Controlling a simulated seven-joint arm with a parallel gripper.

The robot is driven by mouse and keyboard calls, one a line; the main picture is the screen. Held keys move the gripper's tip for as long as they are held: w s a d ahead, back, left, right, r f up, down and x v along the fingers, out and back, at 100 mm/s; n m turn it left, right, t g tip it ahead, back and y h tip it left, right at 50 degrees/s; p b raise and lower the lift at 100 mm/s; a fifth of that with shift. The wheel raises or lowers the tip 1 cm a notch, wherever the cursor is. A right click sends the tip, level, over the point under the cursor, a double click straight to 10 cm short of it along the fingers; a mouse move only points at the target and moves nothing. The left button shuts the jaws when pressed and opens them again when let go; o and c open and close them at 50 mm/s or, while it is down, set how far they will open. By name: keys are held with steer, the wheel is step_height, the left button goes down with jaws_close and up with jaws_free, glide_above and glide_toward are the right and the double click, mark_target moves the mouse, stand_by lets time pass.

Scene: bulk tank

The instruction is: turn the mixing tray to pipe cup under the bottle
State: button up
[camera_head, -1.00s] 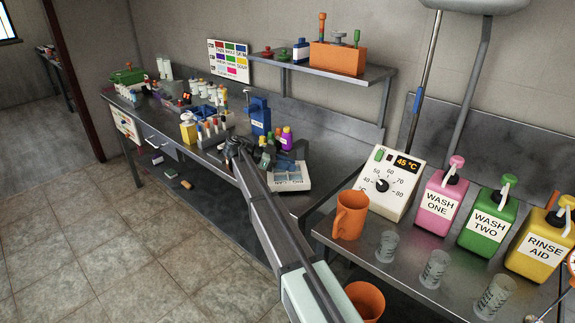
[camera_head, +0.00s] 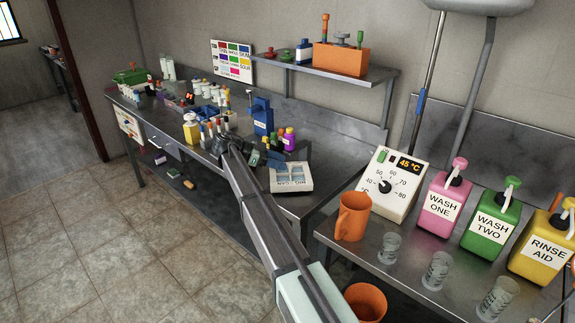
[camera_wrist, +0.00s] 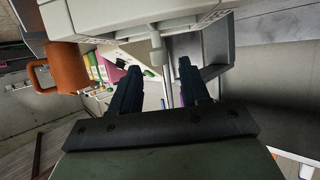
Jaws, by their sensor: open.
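A pale grey-white box-like unit (camera_head: 291,178) with bluish panels and printed lettering sits at the bench's front edge; I take it for the mixing tray but cannot be sure. In the wrist view, a pale body (camera_wrist: 120,17) with a short rounded knob (camera_wrist: 157,50) lies just beyond my gripper (camera_wrist: 158,78). The two dark fingers are apart, with the knob and a thin rod seen between them; contact cannot be told. In the head view, my gripper (camera_head: 256,158) is small and dark, left of the unit. The pipe cup cannot be made out.
Small purple and yellow bottles (camera_head: 289,138) stand behind the unit, and a blue container (camera_head: 262,116) is further back. Several small bottles crowd the bench left of my gripper. An orange mug (camera_head: 352,216) and wash bottles (camera_head: 441,201) stand on the right-hand counter.

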steer(key=v, duration=0.9)
steer(key=shift+a, duration=0.1)
steer(key=n+t+y, duration=0.3)
steer(key=n+t, duration=0.4)
steer(key=t, duration=0.1)
glide_toward(290, 164)
steer(key=x, duration=1)
steer(key=shift+w+f, duration=0.1)
steer(key=shift+f, duration=0.35)
steer(key=shift+c, duration=0.4)
